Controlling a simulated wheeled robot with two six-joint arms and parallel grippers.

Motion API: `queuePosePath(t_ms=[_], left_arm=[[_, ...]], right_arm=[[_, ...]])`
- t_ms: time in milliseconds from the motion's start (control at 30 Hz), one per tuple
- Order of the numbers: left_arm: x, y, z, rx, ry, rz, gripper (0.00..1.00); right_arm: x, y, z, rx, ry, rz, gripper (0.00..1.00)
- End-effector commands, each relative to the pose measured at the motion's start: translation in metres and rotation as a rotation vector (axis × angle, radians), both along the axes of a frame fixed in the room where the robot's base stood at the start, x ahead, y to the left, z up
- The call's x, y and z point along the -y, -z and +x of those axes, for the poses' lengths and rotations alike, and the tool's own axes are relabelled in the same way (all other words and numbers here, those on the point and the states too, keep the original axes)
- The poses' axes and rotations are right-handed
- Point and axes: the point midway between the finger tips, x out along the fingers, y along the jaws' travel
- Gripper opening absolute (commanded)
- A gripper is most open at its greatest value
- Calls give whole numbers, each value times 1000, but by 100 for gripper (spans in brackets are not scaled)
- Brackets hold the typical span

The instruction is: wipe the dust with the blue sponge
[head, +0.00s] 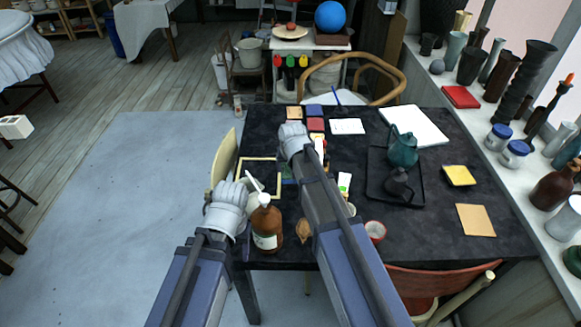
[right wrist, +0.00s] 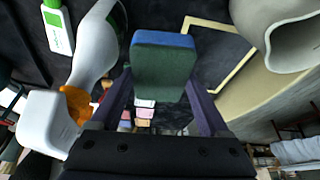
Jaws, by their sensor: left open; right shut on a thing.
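The blue sponge (right wrist: 165,62) has a blue edge and a dark green face. My right gripper (right wrist: 162,100) is shut on it, with a finger on each side. In the head view a blue-green patch of it (head: 288,172) seems to show beside my right arm, whose wrist (head: 292,140) is over the left half of the black table (head: 335,235). Whether the sponge touches the table is unclear. My left gripper (head: 250,184) is open and empty by the table's left edge, near the pale yellow frame (head: 258,160). I cannot make out the dust.
A brown pump bottle (head: 267,228) stands at the front left edge. A dark tray (head: 412,197) holds a teal pitcher (head: 402,152) and a dark vessel. A red-rimmed cup (head: 375,231) is in front. Chairs stand at the left, back and front.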

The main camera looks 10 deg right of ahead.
Motion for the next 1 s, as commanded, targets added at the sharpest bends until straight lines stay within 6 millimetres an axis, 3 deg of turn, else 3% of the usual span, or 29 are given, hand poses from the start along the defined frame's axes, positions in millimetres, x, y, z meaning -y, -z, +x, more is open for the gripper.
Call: queuePosePath(t_ms=[67, 100, 467, 700, 800, 1000], left_arm=[[0, 1, 0, 0, 0, 0, 61], [0, 1, 0, 0, 0, 0, 61], [0, 1, 0, 0, 0, 0, 61], [0, 0, 0, 0, 0, 0, 61], [0, 0, 0, 0, 0, 0, 50], [0, -8, 0, 0, 0, 0, 50]], right_arm=[[0, 1, 0, 0, 0, 0, 28], [0, 1, 0, 0, 0, 0, 76], [0, 1, 0, 0, 0, 0, 35], [0, 1, 0, 0, 0, 0, 35], [0, 0, 0, 0, 0, 0, 35], [0, -8, 0, 0, 0, 0, 35]])
